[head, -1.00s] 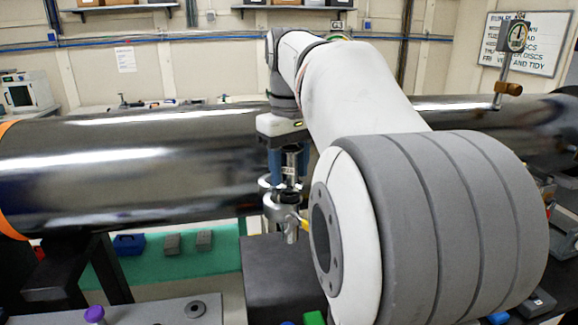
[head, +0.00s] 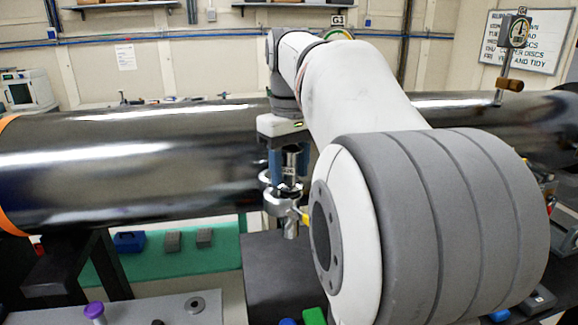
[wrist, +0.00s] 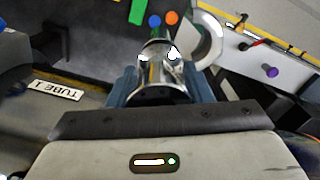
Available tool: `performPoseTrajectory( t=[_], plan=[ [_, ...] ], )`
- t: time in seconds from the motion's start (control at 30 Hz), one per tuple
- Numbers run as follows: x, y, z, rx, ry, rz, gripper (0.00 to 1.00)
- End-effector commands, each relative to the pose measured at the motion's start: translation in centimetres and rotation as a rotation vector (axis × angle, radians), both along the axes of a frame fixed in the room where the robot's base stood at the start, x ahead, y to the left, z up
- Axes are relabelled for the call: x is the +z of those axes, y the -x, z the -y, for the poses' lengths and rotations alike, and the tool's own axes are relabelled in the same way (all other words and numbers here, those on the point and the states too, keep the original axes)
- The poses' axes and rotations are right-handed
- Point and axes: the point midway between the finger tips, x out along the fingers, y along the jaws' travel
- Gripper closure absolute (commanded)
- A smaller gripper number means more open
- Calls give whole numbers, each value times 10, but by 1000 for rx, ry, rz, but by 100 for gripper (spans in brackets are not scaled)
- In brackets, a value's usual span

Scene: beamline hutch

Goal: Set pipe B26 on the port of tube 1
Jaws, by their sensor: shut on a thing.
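My gripper (head: 289,172) has blue fingers and points down in front of the large dark tube (head: 120,165). It is shut on a shiny metal pipe with a small label, pipe B26 (head: 291,163); the label is too small to read. In the wrist view the pipe (wrist: 160,82) stands between the fingers (wrist: 161,92). Directly below it is a metal fitting with an open ring clamp (head: 283,201), whose ring (wrist: 207,40) swings out to one side. I cannot tell whether the pipe's lower end touches the port; the join is hidden. A "TUBE 1" plate (wrist: 58,90) lies beside.
A dark block (head: 275,262) stands below the fitting. A gauge (head: 517,33) rises at the right. My own arm hides much of the right side.

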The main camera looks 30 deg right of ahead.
Motion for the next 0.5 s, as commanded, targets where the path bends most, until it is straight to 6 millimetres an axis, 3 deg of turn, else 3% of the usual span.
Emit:
performPoseTrajectory(
  t=[0.07,0.1,0.4,0.5],
  plan=[
    [1,0,0,0,1,1,81],
    [1,0,0,0,1,1,53],
    [1,0,0,-1,0,1,29],
    [1,0,0,-1,0,1,29]
  ],
)
